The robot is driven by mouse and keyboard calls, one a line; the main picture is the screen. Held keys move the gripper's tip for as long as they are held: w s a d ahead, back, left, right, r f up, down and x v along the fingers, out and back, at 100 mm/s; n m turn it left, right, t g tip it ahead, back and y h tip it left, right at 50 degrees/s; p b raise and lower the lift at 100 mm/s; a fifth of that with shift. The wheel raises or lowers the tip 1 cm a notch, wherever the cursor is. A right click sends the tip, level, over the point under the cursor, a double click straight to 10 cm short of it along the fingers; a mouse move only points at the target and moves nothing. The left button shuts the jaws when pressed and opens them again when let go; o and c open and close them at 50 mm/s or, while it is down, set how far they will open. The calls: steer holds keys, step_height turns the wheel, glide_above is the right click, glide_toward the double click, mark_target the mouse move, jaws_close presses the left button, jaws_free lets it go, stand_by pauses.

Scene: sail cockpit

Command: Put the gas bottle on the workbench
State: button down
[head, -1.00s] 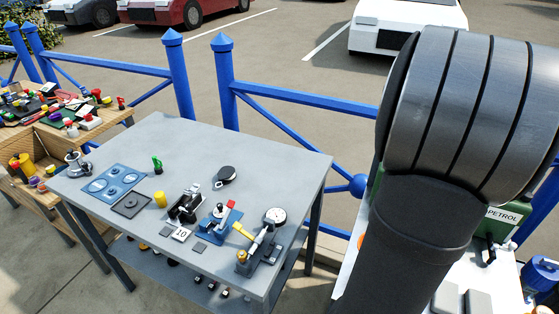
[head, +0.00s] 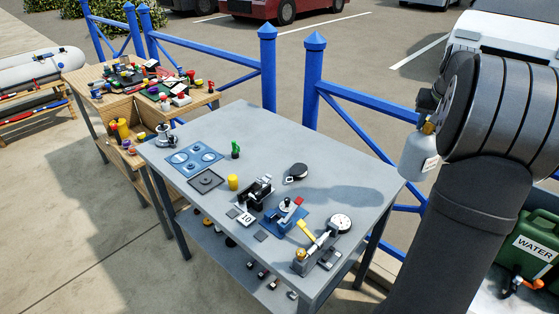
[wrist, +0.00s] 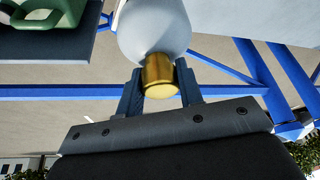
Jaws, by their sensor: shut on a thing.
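The gas bottle (head: 417,156) is a pale grey cylinder with a brass neck. In the head view it hangs upright below my gripper (head: 430,122), which is partly hidden by my arm. It appears beside the grey workbench's (head: 225,145) back right corner; its height above the top is hard to tell. In the wrist view, the two dark fingers of my gripper (wrist: 160,88) are shut around the brass neck (wrist: 158,73), with the pale body (wrist: 150,32) beyond.
On the bench are a blue plate with round recesses (head: 193,158), a yellow cylinder (head: 233,182), a black puck (head: 297,171), clamps and a dial gauge (head: 340,223). The back and right strips are bare. A blue fence (head: 355,125) runs behind. A green WATER can (head: 530,245) stands right.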

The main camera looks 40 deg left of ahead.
steer(key=s+a+n+g+y, duration=0.3)
steer(key=a+n, duration=0.6)
steer(key=a, duration=2.7)
steer(key=s+a+f, duration=0.4)
steer(key=a+f, duration=0.7)
steer(key=shift+s+t+h, duration=0.25)
steer(key=shift+t+h, duration=0.05)
steer(key=shift+t, duration=0.1)
steer(key=shift+f, duration=0.2)
steer(key=c, duration=1.4)
jaws_free()
steer(key=shift+f, duration=0.2)
steer(key=shift+c, duration=0.2)
steer(key=o, duration=0.4)
steer(key=shift+o, duration=0.2)
steer(key=shift+r, duration=0.15)
